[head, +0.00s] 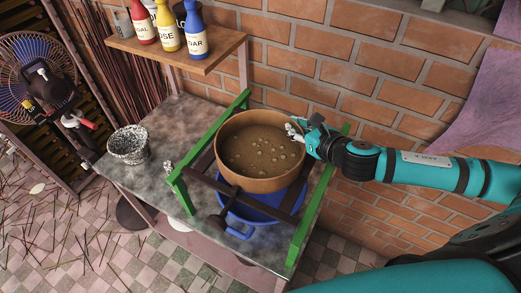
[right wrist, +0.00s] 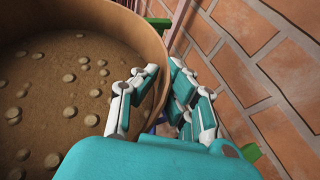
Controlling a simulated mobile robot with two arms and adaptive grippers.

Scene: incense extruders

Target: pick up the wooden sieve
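The wooden sieve (head: 262,183) is a round brown tub with pale round lumps on its brown floor. It rests on dark bars of a green-sided frame (head: 300,232), over a blue basin (head: 262,214). My right gripper (head: 300,130) is at the sieve's right rim. In the right wrist view, its fingers (right wrist: 163,74) straddle the sieve wall (right wrist: 148,38), one inside and one outside. They look closed on the wall, with no clear gap. The sieve looks level, and I see no lift off the bars. My left gripper is not in view.
A speckled bucket (head: 129,146) stands at the left of the grey table (head: 165,125). A wooden shelf (head: 190,58) with red, yellow and blue bottles hangs behind. The brick wall (head: 330,80) is close behind the right gripper. A fan (head: 30,52) stands at the left.

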